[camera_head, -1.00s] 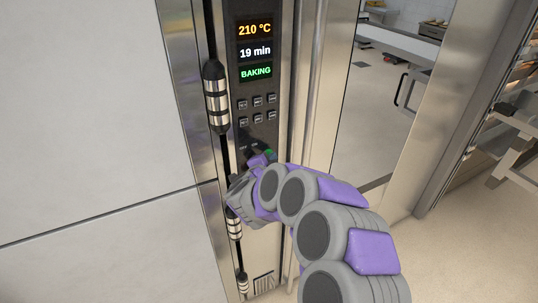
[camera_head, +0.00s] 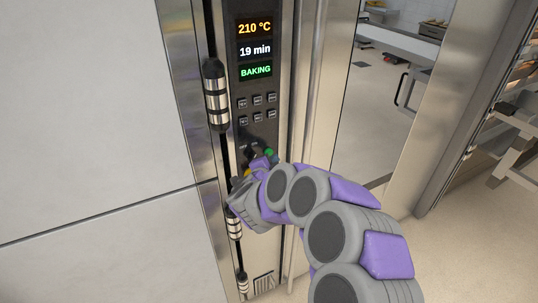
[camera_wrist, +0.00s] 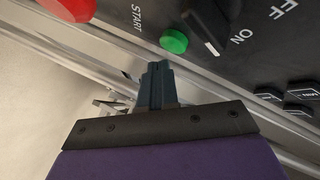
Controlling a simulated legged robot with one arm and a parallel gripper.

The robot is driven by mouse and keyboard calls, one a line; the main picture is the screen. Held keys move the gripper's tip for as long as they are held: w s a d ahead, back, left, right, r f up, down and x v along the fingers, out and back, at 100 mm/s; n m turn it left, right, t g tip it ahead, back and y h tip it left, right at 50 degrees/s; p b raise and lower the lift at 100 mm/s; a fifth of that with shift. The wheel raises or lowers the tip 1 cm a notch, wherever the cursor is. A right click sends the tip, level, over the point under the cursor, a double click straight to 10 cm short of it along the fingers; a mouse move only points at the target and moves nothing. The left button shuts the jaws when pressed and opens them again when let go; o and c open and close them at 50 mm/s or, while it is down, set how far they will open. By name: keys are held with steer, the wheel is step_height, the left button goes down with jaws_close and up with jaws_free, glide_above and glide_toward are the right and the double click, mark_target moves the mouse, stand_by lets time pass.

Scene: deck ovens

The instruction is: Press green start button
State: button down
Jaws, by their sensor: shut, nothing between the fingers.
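The green start button (camera_wrist: 173,41) sits on the dark control panel, beside the word START, in the wrist view. In the head view the green button (camera_head: 269,153) shows just above my gripper. My gripper (camera_wrist: 157,68) is shut and empty, its fingertips close below the green button in the wrist view; I cannot tell whether they touch it. In the head view my gripper (camera_head: 262,163) is at the lower part of the panel, and its tips are partly hidden by my arm. The display (camera_head: 255,50) reads 210 °C, 19 min and BAKING.
A black ON/OFF switch (camera_wrist: 207,32) is right beside the green button. A large red button (camera_wrist: 70,8) is at the upper left of the wrist view. Several small keys (camera_head: 257,108) sit below the display. Metal hinges (camera_head: 216,95) run left of the panel.

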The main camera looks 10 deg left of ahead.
steer(key=s+d, duration=0.1)
steer(key=s, duration=0.1)
steer(key=s+d+b, duration=0.1)
steer(key=s+d, duration=0.1)
steer(key=shift+s, duration=0.1)
stand_by(0.4)
steer(key=shift+a, duration=0.15)
stand_by(0.4)
